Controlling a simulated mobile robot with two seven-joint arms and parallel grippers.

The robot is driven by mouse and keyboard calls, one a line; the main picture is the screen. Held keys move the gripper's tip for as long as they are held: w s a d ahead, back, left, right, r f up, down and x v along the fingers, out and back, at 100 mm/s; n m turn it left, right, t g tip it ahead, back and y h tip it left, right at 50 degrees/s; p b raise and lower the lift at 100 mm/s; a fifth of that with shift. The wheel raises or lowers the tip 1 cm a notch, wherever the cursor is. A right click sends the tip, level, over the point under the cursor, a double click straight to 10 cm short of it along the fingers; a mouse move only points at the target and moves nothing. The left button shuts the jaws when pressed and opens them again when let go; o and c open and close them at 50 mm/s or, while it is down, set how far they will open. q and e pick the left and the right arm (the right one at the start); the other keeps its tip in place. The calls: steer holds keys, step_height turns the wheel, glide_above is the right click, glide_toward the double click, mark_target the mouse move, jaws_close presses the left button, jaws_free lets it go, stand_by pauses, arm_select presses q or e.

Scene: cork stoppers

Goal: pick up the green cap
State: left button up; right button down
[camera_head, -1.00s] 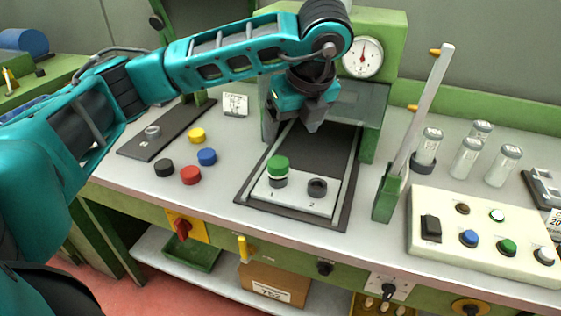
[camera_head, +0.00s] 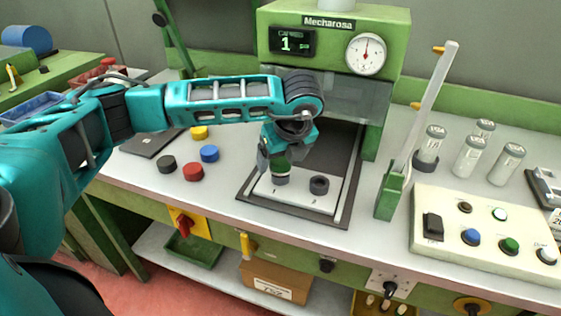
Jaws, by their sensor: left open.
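The green cap (camera_head: 281,161) sits on the holder at position 1 of the white plate (camera_head: 295,197), under the green press. My left gripper (camera_head: 272,161) has come down at the cap and covers part of its left and upper side. Its jaws are open, and I cannot tell whether a finger touches the cap. The empty dark ring holder (camera_head: 319,185) at position 2 stands to the right of the cap. My right gripper is not in view.
Black (camera_head: 167,164), red (camera_head: 194,172), blue (camera_head: 209,153) and yellow (camera_head: 200,132) caps lie left of the plate. A green lever post (camera_head: 391,196) stands to the right. Beyond it are a button panel (camera_head: 485,235) and several glass vials (camera_head: 469,157).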

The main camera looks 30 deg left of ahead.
arm_select(q)
steer(key=c, duration=1.1)
steer(key=shift+r, duration=0.15)
step_height(320, 180, up, 15)
step_height(320, 180, up, 5)
steer(key=p, duration=0.2)
glide_above(282, 160)
